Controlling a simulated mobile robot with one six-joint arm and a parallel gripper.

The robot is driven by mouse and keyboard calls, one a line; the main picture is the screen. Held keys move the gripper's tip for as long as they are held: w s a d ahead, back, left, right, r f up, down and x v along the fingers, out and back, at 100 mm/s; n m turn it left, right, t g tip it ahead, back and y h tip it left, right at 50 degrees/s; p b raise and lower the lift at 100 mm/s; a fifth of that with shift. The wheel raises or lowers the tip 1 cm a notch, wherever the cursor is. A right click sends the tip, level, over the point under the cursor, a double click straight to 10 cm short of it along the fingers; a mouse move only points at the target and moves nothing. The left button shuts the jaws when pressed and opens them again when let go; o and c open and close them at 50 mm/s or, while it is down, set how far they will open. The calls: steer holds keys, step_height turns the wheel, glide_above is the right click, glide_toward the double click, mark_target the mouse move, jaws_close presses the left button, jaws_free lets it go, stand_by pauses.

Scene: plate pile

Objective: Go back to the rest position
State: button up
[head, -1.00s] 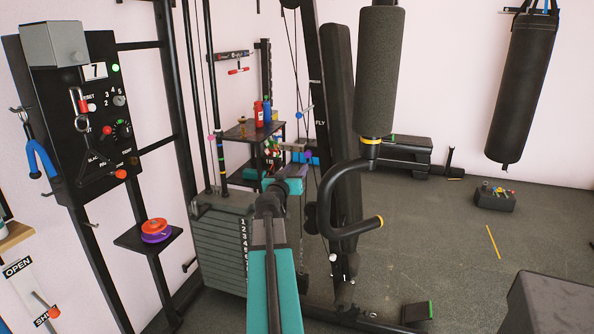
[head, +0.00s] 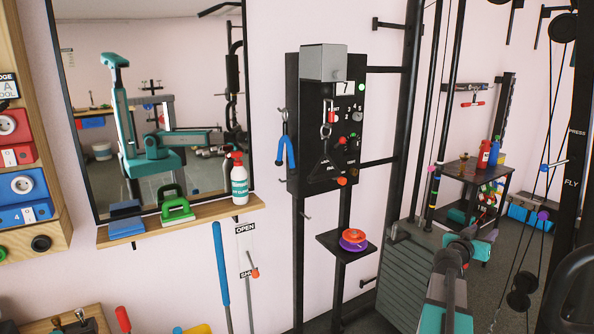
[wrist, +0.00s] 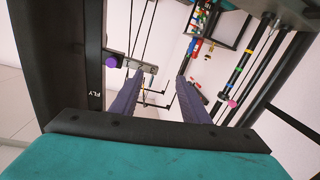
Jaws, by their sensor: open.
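My arm shows at the lower right of the head view, reaching away toward the weight-machine frame. My gripper (wrist: 157,82) shows in the wrist view as two dark purple fingers spread apart, with nothing between them. In the head view the gripper is small and partly hidden behind my own arm. A small pile of an orange-red plate over a purple plate (head: 353,240) sits on a small black shelf (head: 332,245), left of my arm and apart from it.
A black control panel (head: 298,150) hangs above the plates. A mirror (head: 75,150) and wooden shelf (head: 200,214) are at left. The weight stack (head: 400,275) stands close beside my arm. A black side table (head: 465,180) with bottles is behind. Cables and posts surround the gripper.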

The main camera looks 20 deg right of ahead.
steer(key=w+a+f+n+t+y, duration=0.2)
steer(key=w+a+f, duration=0.8)
steer(key=w+f, duration=0.1)
steer(key=w+a+f+n+y, duration=0.1)
steer(key=w+a+f+y, duration=0.15)
steer(key=a+f, duration=0.75)
steer(key=w+a+f+n+y, duration=0.1)
steer(key=w+a+f+y, duration=0.15)
steer(key=a+f, duration=0.75)
steer(key=s+a+f+n+g+y, duration=0.25)
steer(key=s+a+f, duration=0.55)
steer(key=a+f, duration=0.5)
steer(key=s+a+f+n+g+y, duration=0.2)
steer(key=s+a+f+g+y, duration=0.1)
steer(key=s+a+f, duration=0.8)
steer(key=s+a+f+n+g+y, duration=0.2)
steer(key=s+a+g, duration=0.1)
steer(key=s+a, duration=0.5)
steer(key=s+a+f+n+g+y, duration=0.2)
steer(key=s+a+g, duration=0.1)
steer(key=s+a, duration=0.4)
steer(key=shift+s+a, duration=0.35)
steer(key=shift+s, duration=0.55)
steer(key=shift+n+g, duration=0.25)
